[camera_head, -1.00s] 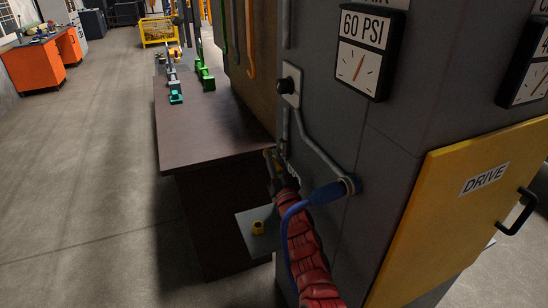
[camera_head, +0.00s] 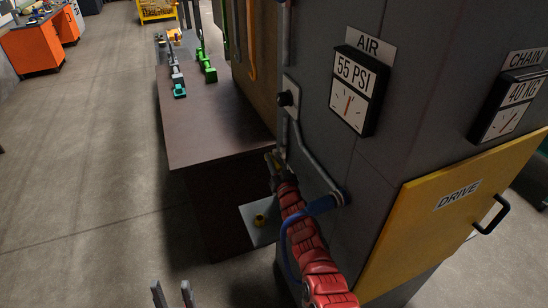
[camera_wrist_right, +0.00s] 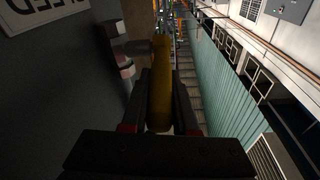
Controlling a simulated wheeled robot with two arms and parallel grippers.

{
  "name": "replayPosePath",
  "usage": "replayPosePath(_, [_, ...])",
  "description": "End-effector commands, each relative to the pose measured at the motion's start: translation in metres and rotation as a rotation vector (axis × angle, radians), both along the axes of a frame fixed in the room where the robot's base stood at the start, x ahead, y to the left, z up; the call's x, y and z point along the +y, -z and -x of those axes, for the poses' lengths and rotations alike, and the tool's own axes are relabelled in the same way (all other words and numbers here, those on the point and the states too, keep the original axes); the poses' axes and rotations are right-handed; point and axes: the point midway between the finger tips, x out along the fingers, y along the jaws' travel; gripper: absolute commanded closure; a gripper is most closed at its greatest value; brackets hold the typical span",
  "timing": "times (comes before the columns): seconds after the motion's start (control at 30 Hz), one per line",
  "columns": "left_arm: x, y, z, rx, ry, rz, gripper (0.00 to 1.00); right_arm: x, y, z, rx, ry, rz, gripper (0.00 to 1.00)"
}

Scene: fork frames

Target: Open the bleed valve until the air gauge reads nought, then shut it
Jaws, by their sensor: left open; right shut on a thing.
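The air gauge (camera_head: 350,94) hangs on the grey cabinet under an AIR label and reads 55 PSI. My right gripper (camera_head: 274,165) is at the cabinet's left edge, at the lower end of a grey pipe. In the right wrist view its jaws (camera_wrist_right: 161,103) are shut on a yellow bar, the bleed valve handle (camera_wrist_right: 160,82). A grey valve fitting (camera_wrist_right: 122,55) is to the left of the handle, below a partly seen BLEED label (camera_wrist_right: 45,8). My left gripper (camera_head: 172,294) is open and empty at the bottom edge of the head view.
A CHAIN gauge (camera_head: 511,108) reads 40 KG. A yellow DRIVE door (camera_head: 430,235) with a black handle is at right. A blue hose (camera_head: 322,206) passes close to my right arm. A dark bench (camera_head: 212,125) holds tools.

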Motion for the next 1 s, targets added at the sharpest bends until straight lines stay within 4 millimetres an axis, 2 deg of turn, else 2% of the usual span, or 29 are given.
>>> replayPosePath(0.03, [0.0,0.0,0.0,0.0,0.0,0.0,0.5,0.0,-0.001,0.0,-0.003,0.0,-0.001,0.71])
replayPosePath(0.2, [0.0,0.0,0.0,0.0,0.0,0.0,0.5,0.0,-0.001,0.0,-0.002,0.0,-0.001,0.43])
replayPosePath(0.47, [0.0,0.0,0.0,0.0,0.0,0.0,0.5,0.0,0.0,0.0,-0.001,0.0,0.0,0.43])
replayPosePath(0.63, [0.0,-0.008,0.0,0.0,0.0,0.0,0.5,-0.002,-0.001,0.008,0.0,0.001,0.0,0.43])
replayPosePath(0.8, [0.0,-0.026,0.0,0.0,0.0,0.0,0.5,-0.007,0.001,0.034,0.0,-0.001,0.001,0.43])
replayPosePath(1.0, [0.0,-0.033,0.0,0.0,0.0,0.0,0.5,-0.017,0.011,0.073,0.001,0.001,0.003,0.43])
